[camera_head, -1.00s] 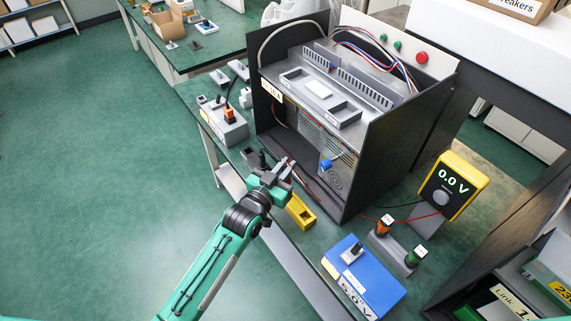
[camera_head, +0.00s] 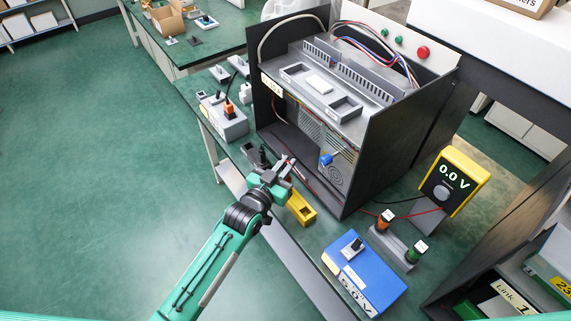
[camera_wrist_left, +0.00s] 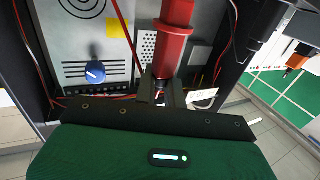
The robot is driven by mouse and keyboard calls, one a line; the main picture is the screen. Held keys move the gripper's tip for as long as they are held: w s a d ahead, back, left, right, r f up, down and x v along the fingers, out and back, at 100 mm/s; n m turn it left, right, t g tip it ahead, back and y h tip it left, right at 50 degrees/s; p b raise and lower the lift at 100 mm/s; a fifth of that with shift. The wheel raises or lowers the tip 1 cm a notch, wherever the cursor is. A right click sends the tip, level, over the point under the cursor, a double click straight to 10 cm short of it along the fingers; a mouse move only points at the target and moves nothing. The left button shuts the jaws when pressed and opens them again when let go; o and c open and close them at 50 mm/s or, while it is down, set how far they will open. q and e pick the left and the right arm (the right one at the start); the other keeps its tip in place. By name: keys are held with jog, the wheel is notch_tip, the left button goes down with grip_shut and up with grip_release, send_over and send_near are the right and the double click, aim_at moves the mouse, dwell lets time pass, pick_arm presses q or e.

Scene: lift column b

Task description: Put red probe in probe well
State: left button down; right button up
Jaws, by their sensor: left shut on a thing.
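The red probe (camera_wrist_left: 173,45) stands large and close in the left wrist view. My left gripper (camera_wrist_left: 168,92) is shut on its lower part, and the jaws hide some of it. In the head view my left gripper (camera_head: 284,165) is at the open front of the dark cabinet (camera_head: 365,150), above the bench's near edge. The probe is too small to make out clearly there. A grey holder (camera_head: 392,245) with an orange and a green piece stands right of the cabinet. I cannot tell which thing is the probe well. My right gripper is not in view.
A yellow block (camera_head: 301,209) sits just right of my left gripper. A blue box (camera_head: 365,275) and a yellow meter reading 0.0 V (camera_head: 454,183) stand farther right. A blue knob (camera_wrist_left: 95,72) and loose red wires are inside the cabinet. Open floor lies left.

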pick_arm(q)
jog(key=shift+p, duration=0.4)
dwell(1.0)
jog(key=shift+f+b, duration=1.35)
jog(key=shift+f, duration=0.8)
jog(key=c, duration=1.4)
grip_release()
